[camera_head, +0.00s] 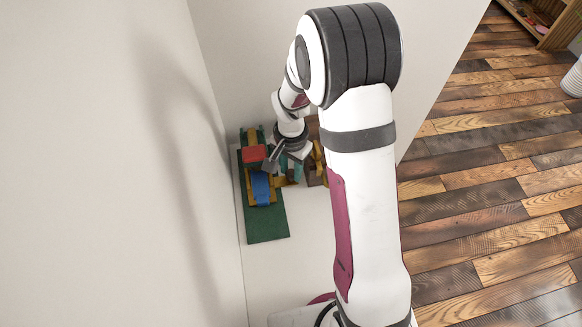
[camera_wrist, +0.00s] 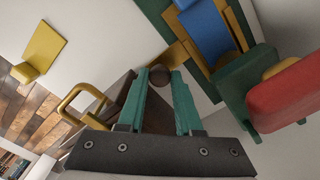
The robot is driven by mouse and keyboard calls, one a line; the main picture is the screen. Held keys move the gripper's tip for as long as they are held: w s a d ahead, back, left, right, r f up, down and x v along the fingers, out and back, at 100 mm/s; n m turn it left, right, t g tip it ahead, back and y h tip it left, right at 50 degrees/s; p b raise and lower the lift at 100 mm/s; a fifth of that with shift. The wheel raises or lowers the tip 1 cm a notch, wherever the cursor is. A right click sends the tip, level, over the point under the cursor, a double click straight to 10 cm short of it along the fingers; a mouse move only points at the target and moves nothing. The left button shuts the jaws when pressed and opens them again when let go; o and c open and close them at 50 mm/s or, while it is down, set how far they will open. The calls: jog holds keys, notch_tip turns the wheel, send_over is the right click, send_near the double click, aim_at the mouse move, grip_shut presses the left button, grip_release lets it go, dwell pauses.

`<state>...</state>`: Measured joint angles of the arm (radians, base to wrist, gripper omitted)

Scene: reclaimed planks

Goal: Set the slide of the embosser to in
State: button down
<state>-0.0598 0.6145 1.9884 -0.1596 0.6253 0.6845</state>
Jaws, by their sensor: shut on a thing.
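The embosser is a green board (camera_head: 268,226) with a blue part (camera_head: 260,188), ochre pieces and a red block (camera_head: 254,153), against the wall in the head view. In the wrist view its blue part (camera_wrist: 205,28) and red block (camera_wrist: 286,97) show at the upper right. The knob sits beside the ochre piece (camera_wrist: 184,55) under the blue part, and seems to be the slide's. The fingers hide part of it. In the head view my wrist covers the embosser's right side.
A yellow loop handle (camera_wrist: 84,104) stands close to the left of my fingers in the wrist view, and a yellow plate (camera_wrist: 41,49) is farther left. The red block stands close on the right. White walls rise beside and behind the embosser. The surface in front of the board is clear.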

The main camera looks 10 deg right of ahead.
jog(key=shift+w, duration=1.25)
jog(key=c, duration=0.6)
grip_release()
jog(key=shift+s, duration=0.1)
